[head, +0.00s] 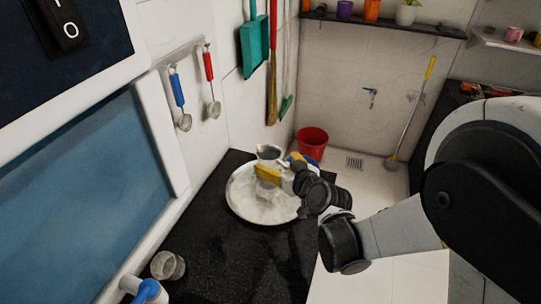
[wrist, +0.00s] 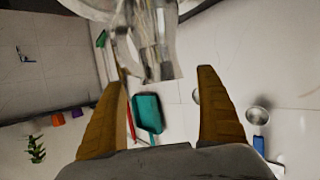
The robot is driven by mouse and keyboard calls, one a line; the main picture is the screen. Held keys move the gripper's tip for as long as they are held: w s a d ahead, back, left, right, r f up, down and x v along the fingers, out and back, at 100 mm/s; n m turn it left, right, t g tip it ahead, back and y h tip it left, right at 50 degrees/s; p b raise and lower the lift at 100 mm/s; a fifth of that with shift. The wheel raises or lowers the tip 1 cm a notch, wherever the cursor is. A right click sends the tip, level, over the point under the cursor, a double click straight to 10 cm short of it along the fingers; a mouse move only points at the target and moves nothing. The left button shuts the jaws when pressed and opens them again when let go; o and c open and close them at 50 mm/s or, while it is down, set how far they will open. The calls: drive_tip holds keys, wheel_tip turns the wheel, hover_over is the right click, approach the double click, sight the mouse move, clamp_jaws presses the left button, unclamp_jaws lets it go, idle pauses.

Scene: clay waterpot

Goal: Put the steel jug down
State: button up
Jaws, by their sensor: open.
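The steel jug (head: 268,152) is at the far edge of a large round pale tray (head: 245,203) on the black counter. It looks upright, but its base is hidden behind my gripper, so I cannot tell exactly what it rests on. My gripper (head: 268,174) has yellow fingers and is just in front of the jug, over the tray. In the wrist view the jug (wrist: 155,42) shows at the top, beyond the fingertips. The two fingers are spread wide, with nothing clamped between them.
Ladles (head: 181,105) hang on the left wall. A red bucket (head: 311,142) is on the floor beyond the counter. The dark counter (head: 225,265) in front of the tray is clear.

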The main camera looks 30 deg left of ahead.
drive_tip(key=s+d+r+m+h, duration=0.1)
drive_tip(key=s+d+r+h, duration=0.15)
drive_tip(key=d, duration=0.55)
drive_tip(key=s+d+r+m+h, duration=0.15)
drive_tip(key=d+r, duration=0.25)
drive_tip(key=d, duration=0.4)
drive_tip(key=s+d+r+m+h, duration=0.1)
drive_tip(key=d+r+m, duration=0.15)
drive_tip(key=d, duration=0.65)
drive_tip(key=s+d+m+h, duration=0.2)
drive_tip(key=s+d, duration=0.4)
drive_tip(key=d, duration=0.3)
drive_tip(key=s+d+m+g+h, duration=0.1)
drive_tip(key=s+d+m+h, duration=0.2)
drive_tip(key=s+d, duration=0.4)
drive_tip(key=d+r, duration=0.1)
drive_tip(key=d, duration=0.2)
drive_tip(key=shift+s+g+h+p, duration=0.2)
drive_tip(key=shift+g+h+p, duration=0.1)
drive_tip(key=shift+p, duration=0.1)
